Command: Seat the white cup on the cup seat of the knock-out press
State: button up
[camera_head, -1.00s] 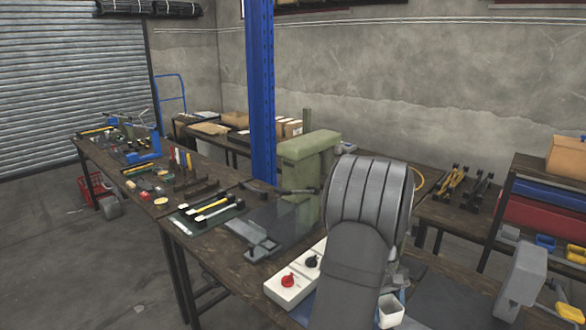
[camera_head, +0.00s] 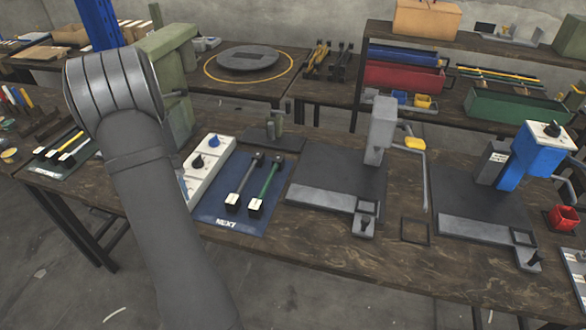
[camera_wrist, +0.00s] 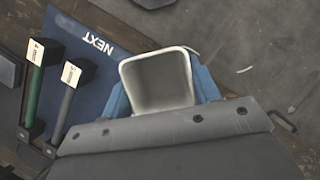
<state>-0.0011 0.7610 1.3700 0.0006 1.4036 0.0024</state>
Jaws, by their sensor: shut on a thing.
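The white cup (camera_wrist: 157,78) shows in the wrist view with its squarish open mouth facing the camera; it looks empty. My gripper (camera_wrist: 163,92) is shut on it, with a blue finger on each side. In the head view my arm hides the cup and gripper. A grey press (camera_head: 381,130) stands mid-bench, with a small square seat (camera_head: 368,208) at the front of its base. A blue press (camera_head: 535,155) stands to the right, with a similar square seat (camera_head: 522,239). I cannot tell from labels which is the knock-out press.
A blue mat (camera_head: 219,208) marked NEXT holds two tagged rods. A white switch box (camera_head: 207,165) and a green press (camera_head: 170,50) are at left. A flat square frame (camera_head: 415,231) lies between the presses. A red cup (camera_head: 563,218) sits far right. The front bench edge is clear.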

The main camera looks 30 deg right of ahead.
jog(key=shift+n+h, duration=0.4)
jog(key=shift+n, duration=0.5)
jog(key=s+d, duration=0.2)
jog(key=d, duration=0.5)
jog(key=s+d, duration=0.2)
jog(key=d, duration=0.5)
jog(key=s+d, duration=0.2)
jog(key=d, duration=0.6)
jog(key=shift+r, duration=0.2)
jog(key=s+d+r+n+h, duration=0.1)
jog(key=s+d+n, duration=0.2)
jog(key=s+d, duration=1.85)
jog(key=s+d+r+n, duration=0.1)
jog(key=s+n, duration=0.1)
jog(key=s, duration=1.2)
jog(key=s+d+n+t+h, duration=0.1)
jog(key=s+d+n, duration=0.1)
jog(key=s, duration=1.2)
jog(key=shift+s+r, duration=0.35)
jog(key=shift+s, duration=0.05)
jog(key=shift+d, duration=0.1)
